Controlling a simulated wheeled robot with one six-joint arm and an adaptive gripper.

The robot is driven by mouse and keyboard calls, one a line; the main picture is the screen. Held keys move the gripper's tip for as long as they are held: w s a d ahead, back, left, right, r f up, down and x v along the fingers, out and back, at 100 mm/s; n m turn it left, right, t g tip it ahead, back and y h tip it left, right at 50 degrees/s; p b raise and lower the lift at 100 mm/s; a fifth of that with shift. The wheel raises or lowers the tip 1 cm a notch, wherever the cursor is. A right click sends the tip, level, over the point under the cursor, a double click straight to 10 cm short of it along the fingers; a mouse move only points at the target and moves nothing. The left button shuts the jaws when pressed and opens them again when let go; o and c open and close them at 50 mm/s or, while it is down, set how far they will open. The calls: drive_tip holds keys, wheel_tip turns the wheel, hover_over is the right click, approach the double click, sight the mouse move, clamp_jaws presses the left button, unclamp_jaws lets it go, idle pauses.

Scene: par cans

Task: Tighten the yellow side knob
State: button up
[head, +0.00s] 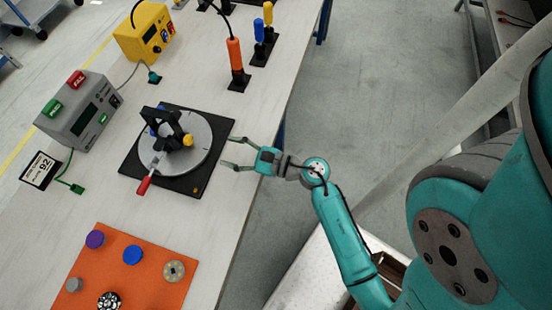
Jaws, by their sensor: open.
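The yellow side knob (188,140) sits on the right side of a black bracket (170,126). The bracket stands on a grey round plate (192,160) over a black square base (200,185). A lever with a red handle (144,184) sticks out toward the lower left of the plate. My gripper (229,152) is open and empty. Its fingers point left toward the knob, and its tips are near the right edge of the base, apart from the knob in the picture. The height of the fingers above the table is hard to tell.
A grey box with red and green buttons (80,115) stands left of the base. A yellow unit (145,35) and an orange-handled tool (234,55) stand behind. An orange mat (135,275) with several round parts lies in front. The table's right edge runs under my gripper.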

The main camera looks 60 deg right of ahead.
drive_tip(key=s+a+m, duration=0.1)
drive_tip(key=s+a+r+m+t, duration=0.1)
drive_tip(key=m, duration=0.1)
drive_tip(key=s+a+r+m, duration=0.1)
drive_tip(key=m, duration=0.1)
drive_tip(key=shift+s+a+r, duration=0.1)
drive_tip(key=shift+s+a, duration=0.2)
drive_tip(key=shift+a, duration=0.05)
drive_tip(key=s+a+r+m+h, duration=0.1)
drive_tip(key=s+m+h, duration=0.1)
drive_tip(key=s+m, duration=0.5)
drive_tip(key=s+a+r+m+h, duration=0.1)
drive_tip(key=s+m+h, duration=0.2)
drive_tip(key=s+m, duration=0.5)
drive_tip(key=shift+a+r+m+t, duration=0.25)
drive_tip(key=shift+m+t, duration=0.05)
drive_tip(key=shift+m, duration=5.6)
drive_tip(key=shift+w, duration=0.15)
